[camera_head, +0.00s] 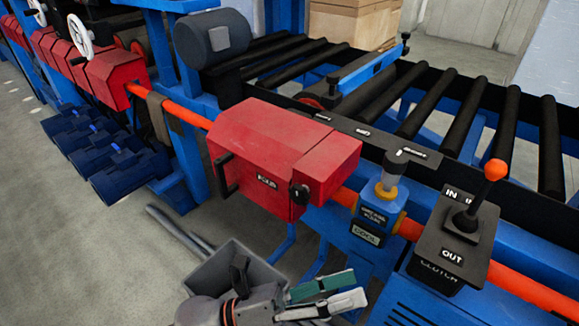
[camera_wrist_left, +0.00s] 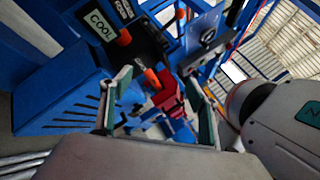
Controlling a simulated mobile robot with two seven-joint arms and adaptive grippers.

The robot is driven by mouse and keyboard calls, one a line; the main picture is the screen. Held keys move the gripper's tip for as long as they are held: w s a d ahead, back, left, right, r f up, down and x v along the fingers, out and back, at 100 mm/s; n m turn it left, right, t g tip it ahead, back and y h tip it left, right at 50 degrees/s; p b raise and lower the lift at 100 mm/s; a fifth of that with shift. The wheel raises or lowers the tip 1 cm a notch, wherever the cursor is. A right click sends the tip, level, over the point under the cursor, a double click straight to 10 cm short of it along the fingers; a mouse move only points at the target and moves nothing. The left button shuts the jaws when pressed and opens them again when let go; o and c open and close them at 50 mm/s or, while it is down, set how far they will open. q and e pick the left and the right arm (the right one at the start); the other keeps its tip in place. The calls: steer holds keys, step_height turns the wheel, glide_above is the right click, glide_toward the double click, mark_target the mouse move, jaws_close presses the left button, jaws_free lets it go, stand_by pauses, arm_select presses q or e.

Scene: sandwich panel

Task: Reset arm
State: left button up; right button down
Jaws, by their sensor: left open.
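My left gripper (camera_head: 357,287) is at the bottom centre of the head view, its two green-and-white fingers apart with nothing between them. It is in front of and below the red gearbox housing (camera_head: 275,160), apart from it. In the left wrist view the two fingers of the left gripper (camera_wrist_left: 158,82) stand wide apart. The blue machine frame and part of the red housing show beyond them. My right gripper is in neither view.
A lever box (camera_head: 450,245) marked IN, OUT and CLUTCH, with an orange-knobbed lever (camera_head: 483,190), is at the right. A blue coolant unit (camera_head: 375,220) stands beside it. An orange shaft (camera_head: 530,290) runs along the machine. Black rollers (camera_head: 470,120) lie behind.

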arm_select(q)
steer(key=w+a+f+n+t+y, duration=0.3)
steer(key=a+f+n+t+y, duration=0.25)
steer(key=a+n, duration=0.6)
steer(key=w+a+f+n+t+y, duration=0.2)
steer(key=a+f+n+t+y, duration=0.4)
steer(key=n, duration=1)
steer(key=s+a+f+n+g+y, duration=0.4)
steer(key=s+a+f+n+y, duration=0.3)
steer(key=s+a+f+n, duration=0.45)
steer(key=r+p, duration=0.2)
steer(key=p, duration=0.4)
steer(key=s+r+p, duration=0.1)
steer(key=p, duration=0.5)
steer(key=shift+r+m, duration=0.3)
steer(key=shift+r, duration=0.1)
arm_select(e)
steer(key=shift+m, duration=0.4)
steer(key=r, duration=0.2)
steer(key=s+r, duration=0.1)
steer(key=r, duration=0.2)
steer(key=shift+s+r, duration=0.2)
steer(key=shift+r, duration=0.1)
